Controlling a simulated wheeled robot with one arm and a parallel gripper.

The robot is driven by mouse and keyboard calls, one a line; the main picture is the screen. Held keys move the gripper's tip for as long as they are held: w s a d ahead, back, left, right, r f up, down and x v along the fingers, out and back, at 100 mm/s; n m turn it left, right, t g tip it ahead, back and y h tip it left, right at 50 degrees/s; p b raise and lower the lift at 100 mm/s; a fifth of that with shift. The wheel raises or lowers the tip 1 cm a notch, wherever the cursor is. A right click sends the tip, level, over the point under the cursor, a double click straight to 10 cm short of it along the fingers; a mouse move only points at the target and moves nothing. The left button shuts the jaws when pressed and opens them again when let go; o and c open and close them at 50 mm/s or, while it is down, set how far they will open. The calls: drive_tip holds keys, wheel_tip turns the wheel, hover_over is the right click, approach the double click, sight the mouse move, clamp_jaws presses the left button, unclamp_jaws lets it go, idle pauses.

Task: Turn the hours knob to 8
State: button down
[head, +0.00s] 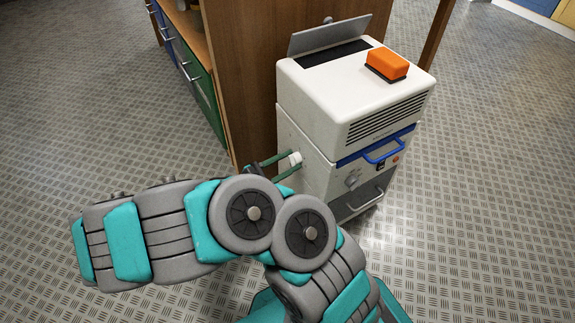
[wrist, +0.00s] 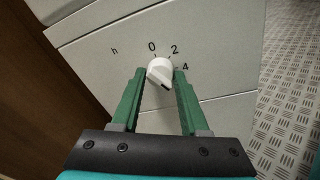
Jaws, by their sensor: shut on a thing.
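The hours knob (wrist: 160,72) is a small white knob on the pale side panel of a white machine (head: 340,85). It also shows in the head view (head: 296,158). The marks "h", "0", "2" and "4" are readable around its upper and right side; any marks lower down are hidden or out of sight. The knob has a dark edge toward its lower right, but I cannot tell surely which mark it points to. My gripper (wrist: 160,78) is shut on the knob, with one green finger on each side.
An orange block-like thing (head: 387,64) sits on the machine's top, beside a raised grey flap (head: 328,36). A blue handle (head: 384,150) and a grey knob (head: 352,180) are on the front. A wooden cabinet (head: 240,70) stands close behind; the metal floor is clear at right.

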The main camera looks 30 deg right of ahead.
drive_tip(key=shift+s+m, duration=0.1)
drive_tip(key=shift+m, duration=0.2)
drive_tip(key=shift+c, duration=2.2)
unclamp_jaws()
drive_tip(key=s+a, duration=0.1)
drive_tip(key=a, duration=0.6)
drive_tip(key=shift+a+r+p, duration=0.15)
drive_tip(key=shift+a+p, duration=0.2)
drive_tip(key=shift+p, duration=0.1)
